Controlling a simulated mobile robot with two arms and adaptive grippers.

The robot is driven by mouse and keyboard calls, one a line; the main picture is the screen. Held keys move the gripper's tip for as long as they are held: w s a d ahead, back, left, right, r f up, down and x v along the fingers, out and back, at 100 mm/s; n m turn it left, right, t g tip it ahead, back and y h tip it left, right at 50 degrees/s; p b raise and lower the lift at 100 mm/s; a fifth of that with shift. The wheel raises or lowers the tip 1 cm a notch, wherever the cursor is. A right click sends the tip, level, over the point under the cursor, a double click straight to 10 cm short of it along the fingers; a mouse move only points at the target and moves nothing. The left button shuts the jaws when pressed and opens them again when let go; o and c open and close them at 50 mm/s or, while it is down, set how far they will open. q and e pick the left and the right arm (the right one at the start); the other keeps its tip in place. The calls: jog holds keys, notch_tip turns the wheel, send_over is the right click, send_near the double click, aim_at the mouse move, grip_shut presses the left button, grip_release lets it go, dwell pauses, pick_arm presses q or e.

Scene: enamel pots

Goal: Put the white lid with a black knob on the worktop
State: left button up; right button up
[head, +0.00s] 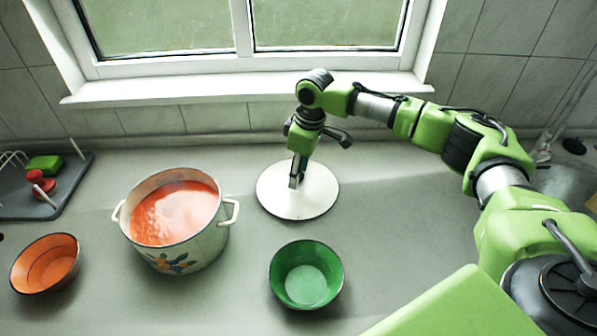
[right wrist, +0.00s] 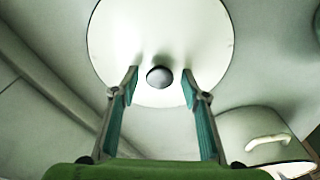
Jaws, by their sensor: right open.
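The white lid (head: 317,201) lies on the worktop (head: 410,235), right of the enamel pot. Its black knob (right wrist: 159,77) shows in the right wrist view, at the middle of the lid (right wrist: 205,40). My right gripper (head: 296,183) is over the lid, pointing down. In the right wrist view its two fingers (right wrist: 158,88) are apart, one on each side of the knob, with gaps between. In the head view the gripper hides the knob. My left gripper is not in view.
An enamel pot (head: 190,262) of orange-red soup stands left of the lid. A green bowl (head: 307,275) is in front of the lid. An orange bowl (head: 45,263) and a dark rack (head: 75,180) are at the left. A window sill (head: 230,90) runs behind. The worktop right of the green bowl is clear.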

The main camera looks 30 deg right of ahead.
aim_at(305, 183)
notch_tip(305, 183, up, 12)
jog(key=s+d+b, duration=0.1)
jog(key=shift+s+b, duration=0.15)
jog(key=shift+b, duration=0.25)
jog(key=shift+d, duration=0.1)
